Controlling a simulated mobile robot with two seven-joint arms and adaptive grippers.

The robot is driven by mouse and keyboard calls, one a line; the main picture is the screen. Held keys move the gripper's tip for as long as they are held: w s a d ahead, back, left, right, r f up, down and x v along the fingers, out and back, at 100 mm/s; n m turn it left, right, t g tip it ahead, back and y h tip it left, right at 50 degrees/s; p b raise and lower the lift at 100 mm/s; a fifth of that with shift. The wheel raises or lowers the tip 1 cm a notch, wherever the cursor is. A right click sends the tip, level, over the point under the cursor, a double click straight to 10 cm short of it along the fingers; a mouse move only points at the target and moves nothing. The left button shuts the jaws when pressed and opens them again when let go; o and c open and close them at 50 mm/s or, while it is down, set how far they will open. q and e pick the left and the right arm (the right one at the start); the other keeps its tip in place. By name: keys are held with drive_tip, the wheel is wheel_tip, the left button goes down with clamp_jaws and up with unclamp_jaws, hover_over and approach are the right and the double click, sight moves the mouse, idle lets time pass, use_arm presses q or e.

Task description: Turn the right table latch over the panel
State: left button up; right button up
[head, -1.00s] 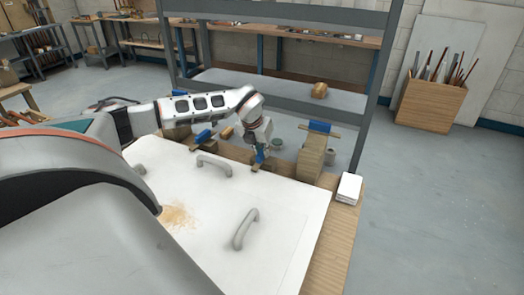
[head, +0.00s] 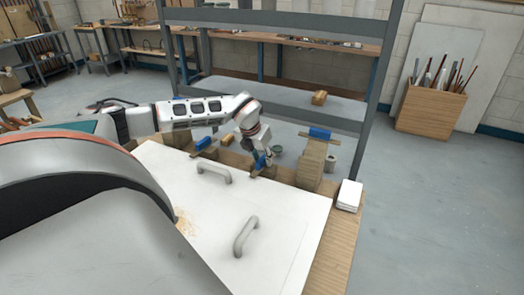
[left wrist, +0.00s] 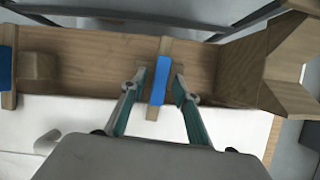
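The right table latch, a wooden strip with a blue grip (head: 262,161), sits on the wooden rail behind the white panel (head: 280,215). In the left wrist view its blue grip (left wrist: 160,80) points across the rail, and the strip's near end reaches the panel's edge; whether it overlaps the panel is hard to tell. My left gripper (head: 262,154) is down at this latch. In the left wrist view its two fingers (left wrist: 159,76) stand on either side of the blue grip, with narrow gaps visible. My right gripper is not in view.
Another blue-gripped latch (head: 204,143) sits farther left on the rail. A wooden post (head: 311,162) with a blue-topped latch (head: 320,133) stands to the right. Two grey handles (head: 214,170) (head: 245,237) rise from the panel. White blocks (head: 349,194) lie at the table's right corner.

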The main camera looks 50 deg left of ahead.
use_arm(q)
drive_tip(key=shift+r, duration=0.1)
drive_tip(key=v, duration=1.1)
drive_tip(key=shift+r, duration=0.4)
drive_tip(key=shift+s, duration=0.15)
